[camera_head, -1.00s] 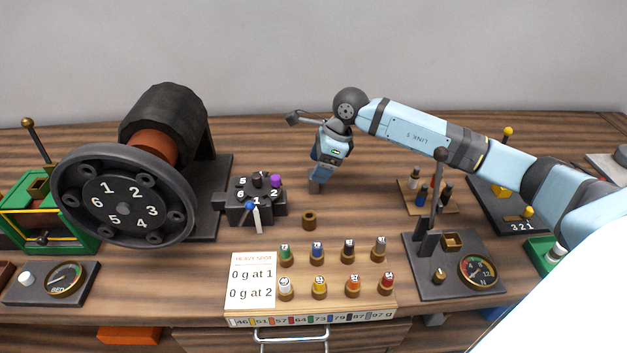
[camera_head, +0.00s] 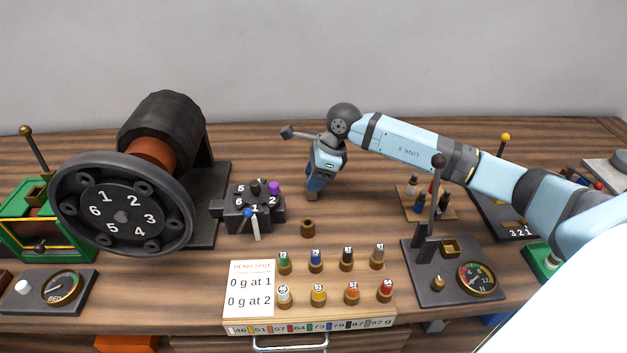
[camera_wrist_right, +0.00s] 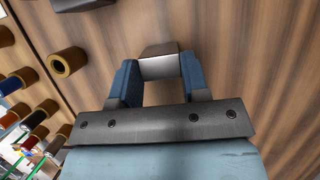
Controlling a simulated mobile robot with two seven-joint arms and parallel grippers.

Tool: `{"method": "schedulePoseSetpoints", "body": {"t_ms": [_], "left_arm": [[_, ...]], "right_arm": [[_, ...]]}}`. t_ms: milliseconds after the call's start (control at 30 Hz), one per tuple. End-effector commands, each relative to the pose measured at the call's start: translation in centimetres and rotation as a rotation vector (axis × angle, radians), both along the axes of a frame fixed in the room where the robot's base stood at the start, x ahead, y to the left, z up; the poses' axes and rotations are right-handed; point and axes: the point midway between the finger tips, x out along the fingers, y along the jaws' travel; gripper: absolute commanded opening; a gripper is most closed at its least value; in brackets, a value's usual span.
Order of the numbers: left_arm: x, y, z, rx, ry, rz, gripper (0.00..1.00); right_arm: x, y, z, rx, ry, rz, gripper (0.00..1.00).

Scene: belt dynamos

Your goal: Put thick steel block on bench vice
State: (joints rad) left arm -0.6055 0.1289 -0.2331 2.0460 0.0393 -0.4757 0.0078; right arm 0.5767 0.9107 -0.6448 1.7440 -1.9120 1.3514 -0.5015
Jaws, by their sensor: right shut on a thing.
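My right gripper (camera_head: 315,185) is shut on a small grey steel block (camera_wrist_right: 158,64), which shows between the two blue fingers in the right wrist view. In the head view the block (camera_head: 312,195) shows small under the fingertips, behind the brown ring. Whether it touches the bench I cannot tell. A black fixture (camera_head: 238,222) with numbers and coloured pegs stands left of the gripper. I cannot tell whether it is the bench vice. My left gripper is not in view.
A large numbered wheel (camera_head: 124,246) stands at the left. The brown ring (camera_head: 307,229) sits in front of the gripper. A rack of coloured weights (camera_head: 310,322) lies at the front. A lever stand with a gauge (camera_head: 438,284) is at the right. The bench behind is clear.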

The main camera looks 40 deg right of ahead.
Motion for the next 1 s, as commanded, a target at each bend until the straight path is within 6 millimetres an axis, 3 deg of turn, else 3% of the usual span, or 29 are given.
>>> {"method": "schedulePoseSetpoints", "body": {"t_ms": [267, 700, 1000], "left_arm": [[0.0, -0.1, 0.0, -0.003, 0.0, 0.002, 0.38], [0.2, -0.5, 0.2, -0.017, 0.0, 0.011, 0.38], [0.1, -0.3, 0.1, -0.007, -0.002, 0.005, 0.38]], "right_arm": [[0.1, 0.0, 3.8, 0.0, -0.006, 0.001, 0.0], [0.1, 0.0, 15.7, 0.0, -0.008, 0.0, 0.0], [0.1, 0.0, 19.5, 0.001, -0.003, 0.0, 0.0]]}}
